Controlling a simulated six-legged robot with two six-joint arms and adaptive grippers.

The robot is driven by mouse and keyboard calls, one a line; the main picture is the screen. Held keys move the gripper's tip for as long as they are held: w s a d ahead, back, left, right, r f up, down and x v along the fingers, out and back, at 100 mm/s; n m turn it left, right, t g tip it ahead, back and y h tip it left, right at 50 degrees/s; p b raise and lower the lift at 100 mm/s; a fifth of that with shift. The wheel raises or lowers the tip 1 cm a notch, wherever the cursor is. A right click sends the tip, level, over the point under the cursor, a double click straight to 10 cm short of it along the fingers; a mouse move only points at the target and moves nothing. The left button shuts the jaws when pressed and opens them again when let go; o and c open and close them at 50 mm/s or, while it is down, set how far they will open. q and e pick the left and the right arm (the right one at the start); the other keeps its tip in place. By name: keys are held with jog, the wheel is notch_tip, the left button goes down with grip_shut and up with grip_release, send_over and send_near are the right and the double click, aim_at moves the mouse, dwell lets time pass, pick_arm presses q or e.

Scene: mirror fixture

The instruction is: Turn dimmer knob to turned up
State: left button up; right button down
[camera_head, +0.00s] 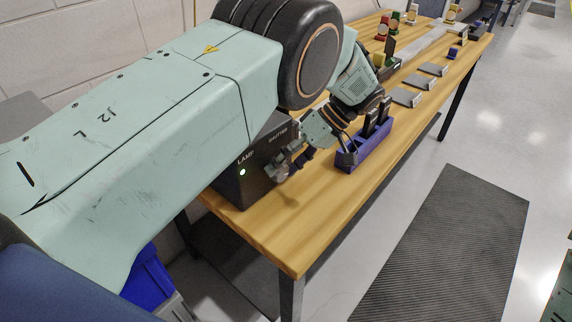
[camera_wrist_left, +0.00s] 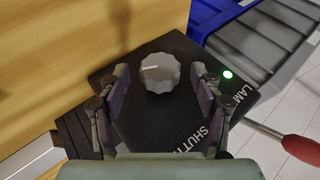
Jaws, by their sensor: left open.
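The dimmer knob (camera_wrist_left: 160,73) is grey with a scalloped edge and stands on a black box (camera_wrist_left: 128,133). Its short white mark points left in the left wrist view. My left gripper (camera_wrist_left: 159,80) is open, with one finger on each side of the knob and a gap visible on both sides. In the head view, my left gripper (camera_head: 283,164) is at the face of the black box (camera_head: 232,187), by the LAMP and SHUTTER lettering, and I cannot make out the knob there. A green light (camera_head: 242,172) glows on the box. My right gripper is not in view.
The box stands at the near end of a long wooden table (camera_head: 300,238). A purple-blue holder (camera_head: 366,156) with dark upright pieces is close to my left gripper. Several grey plates (camera_head: 408,97) lie farther along. A red-handled tool (camera_wrist_left: 301,149) shows in the left wrist view.

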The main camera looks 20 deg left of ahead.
pick_arm(q)
jog(key=v, duration=0.7)
jog(key=shift+r, duration=0.25)
jog(key=shift+w+d, duration=0.1)
